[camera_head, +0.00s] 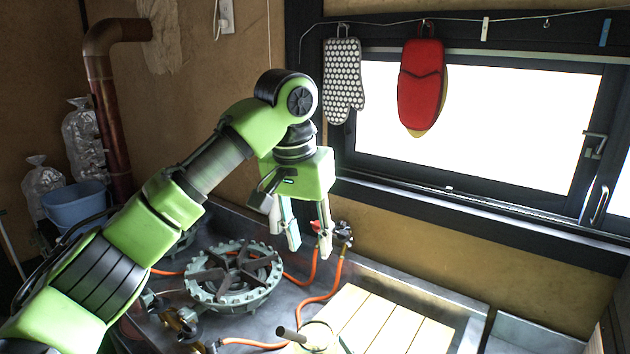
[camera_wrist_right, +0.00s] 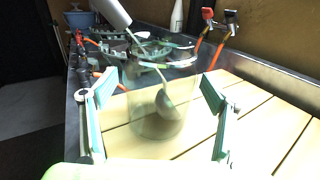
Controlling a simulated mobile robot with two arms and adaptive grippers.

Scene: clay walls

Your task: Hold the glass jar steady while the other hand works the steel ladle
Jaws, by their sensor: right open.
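The glass jar (camera_wrist_right: 150,130) stands on the pale slatted board in the right wrist view. It also shows at the bottom edge of the head view (camera_head: 320,345), mostly cut off. The steel ladle (camera_wrist_right: 166,104) leans in the jar with its bowl low inside. Its thick handle end (camera_head: 290,334) sticks out over the rim to the left. My right gripper (camera_wrist_right: 158,85) is open, with one finger at each side of the jar and visible gaps. My left gripper (camera_head: 308,238) is open and empty, pointing down well above and behind the jar.
A green-grey burner ring (camera_head: 235,277) with orange hoses stands left of the slatted board (camera_head: 395,325). Red and grey valves (camera_head: 343,232) sit by the back wall. A blue tub (camera_head: 75,203) is at far left. Oven mitts (camera_head: 343,80) hang at the window.

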